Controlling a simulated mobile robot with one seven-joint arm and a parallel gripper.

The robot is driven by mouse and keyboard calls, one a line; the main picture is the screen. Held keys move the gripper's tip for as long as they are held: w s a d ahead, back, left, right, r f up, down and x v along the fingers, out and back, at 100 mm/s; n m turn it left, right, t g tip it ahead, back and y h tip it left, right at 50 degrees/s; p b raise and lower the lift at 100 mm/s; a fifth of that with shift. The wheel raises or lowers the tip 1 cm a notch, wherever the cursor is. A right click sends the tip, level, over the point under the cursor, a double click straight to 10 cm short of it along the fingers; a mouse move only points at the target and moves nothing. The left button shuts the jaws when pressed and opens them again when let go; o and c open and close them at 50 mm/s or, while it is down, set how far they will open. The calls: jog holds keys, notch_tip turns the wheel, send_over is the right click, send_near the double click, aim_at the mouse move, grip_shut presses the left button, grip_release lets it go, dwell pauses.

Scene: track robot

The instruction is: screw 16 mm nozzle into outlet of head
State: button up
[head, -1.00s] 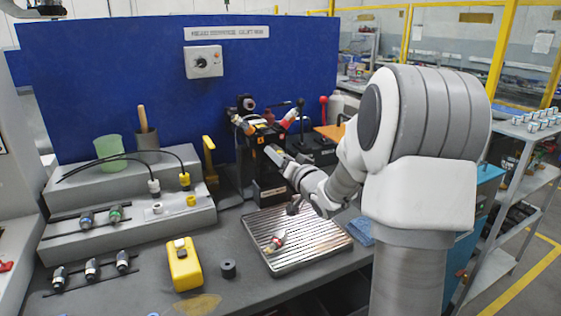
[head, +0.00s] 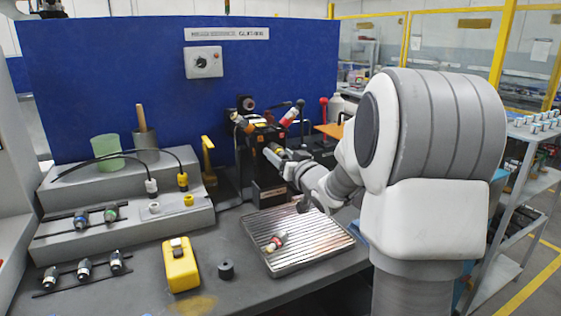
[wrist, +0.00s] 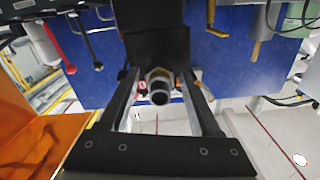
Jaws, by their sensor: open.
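The black head (head: 265,150) stands upright on the bench against the blue panel, with coloured fittings at its top. In the wrist view, the dark head block (wrist: 150,35) has a fitting with a brass-coloured hex collar and a dark round mouth (wrist: 160,90). My gripper (wrist: 160,95) is open, its two fingers on either side of this fitting, apparently without pressing on it. In the head view my gripper (head: 272,157) is in front of the head, mostly end-hidden. I cannot tell whether the fitting is the bare outlet or includes a nozzle. A red-and-white nozzle-like piece (head: 277,241) lies on the tray.
A ribbed metal tray (head: 310,262) lies below my arm. Several nozzles (head: 84,268) stand in racks at left. A yellow box (head: 181,265) and a black ring (head: 226,269) are on the bench. A red-knobbed lever (head: 324,107) rises right of the head.

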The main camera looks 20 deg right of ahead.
jog(key=shift+f+n+b, duration=0.15)
jog(key=shift+n+b, duration=3.65)
jog(key=shift+n, duration=0.2)
jog(key=shift+n+b, duration=0.6)
jog(key=shift+b, duration=0.05)
jog(key=n+b, duration=0.2)
jog(key=shift+n+b, duration=0.3)
jog(key=shift+n, duration=0.1)
jog(key=n, duration=0.8)
